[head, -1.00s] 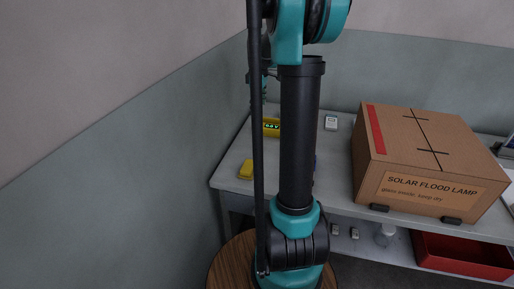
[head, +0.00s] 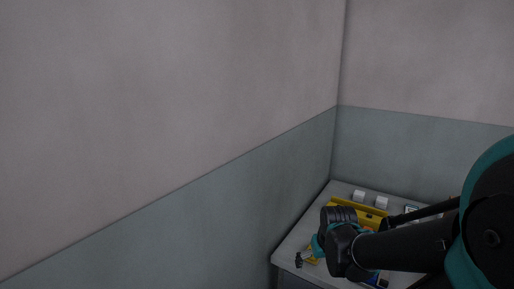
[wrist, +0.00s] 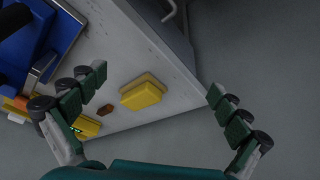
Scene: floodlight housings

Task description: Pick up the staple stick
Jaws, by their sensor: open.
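I cannot pick out the staple stick for certain in either view. A thin silver-grey strip (wrist: 44,64) lies beside a blue object (wrist: 55,38) at the upper left of the wrist view; I cannot tell whether it is the stick. My gripper (wrist: 158,84) is open and empty, its two fingers spread wide above the table corner. A yellow block (wrist: 143,92) lies below and between the fingers, apart from both. In the head view my gripper (head: 306,257) is small, over the left edge of the table.
A small brown piece (wrist: 94,109) and a yellow device with a green display (wrist: 86,127) lie near the left finger on the pale table (wrist: 150,50). White blocks (head: 358,196) and a long yellow object (head: 370,214) stand further back. Floor shows beyond the table edge.

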